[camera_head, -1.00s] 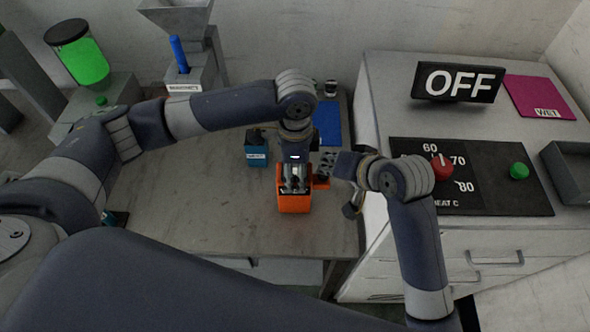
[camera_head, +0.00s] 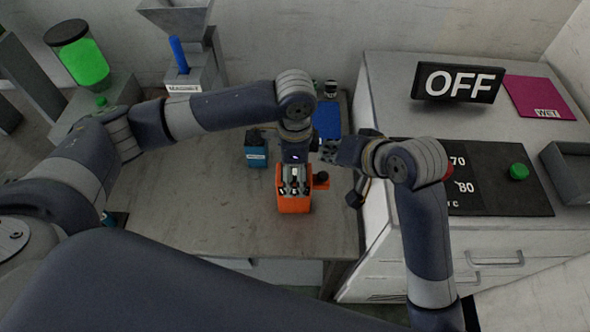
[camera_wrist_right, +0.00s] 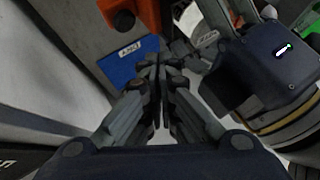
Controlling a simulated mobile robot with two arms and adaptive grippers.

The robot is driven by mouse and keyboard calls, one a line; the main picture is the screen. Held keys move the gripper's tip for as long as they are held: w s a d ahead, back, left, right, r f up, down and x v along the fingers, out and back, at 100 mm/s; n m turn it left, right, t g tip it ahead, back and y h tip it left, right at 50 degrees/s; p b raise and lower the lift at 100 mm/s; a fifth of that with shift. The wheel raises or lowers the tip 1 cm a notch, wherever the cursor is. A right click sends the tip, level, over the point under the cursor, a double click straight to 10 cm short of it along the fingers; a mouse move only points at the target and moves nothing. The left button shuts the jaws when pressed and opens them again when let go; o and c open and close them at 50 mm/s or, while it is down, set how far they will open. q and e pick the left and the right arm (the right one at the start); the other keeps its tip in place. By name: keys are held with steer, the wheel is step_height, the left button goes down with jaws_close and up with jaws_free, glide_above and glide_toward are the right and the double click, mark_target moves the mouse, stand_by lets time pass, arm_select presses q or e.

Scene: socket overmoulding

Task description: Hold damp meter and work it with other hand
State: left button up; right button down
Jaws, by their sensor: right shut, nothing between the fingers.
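The damp meter appears to be the orange block (camera_head: 294,205) with a dark knob (camera_head: 321,180) on its right side. In the right wrist view its orange body (camera_wrist_right: 147,12) and dark knob (camera_wrist_right: 124,20) show at the top edge. My left gripper (camera_head: 294,187) is at the meter's upper part, its fingers overlapping it. Whether they are closed on it is unclear. My right gripper (camera_head: 328,150) is just above and right of the knob, apart from it. In the right wrist view its fingers (camera_wrist_right: 157,68) are shut together and empty.
A blue mat (camera_head: 327,120) lies behind the grippers. A small teal block (camera_head: 256,153) stands left of the meter. The right cabinet bears an OFF sign (camera_head: 458,82), a magenta WET mat (camera_head: 538,97), a green button (camera_head: 519,172) and a grey tray (camera_head: 568,165). The table front is clear.

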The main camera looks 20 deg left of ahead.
arm_select(q)
step_height(320, 180, up, 12)
stand_by(0.6)
arm_select(e)
steer(key=shift+s+f, duration=0.1)
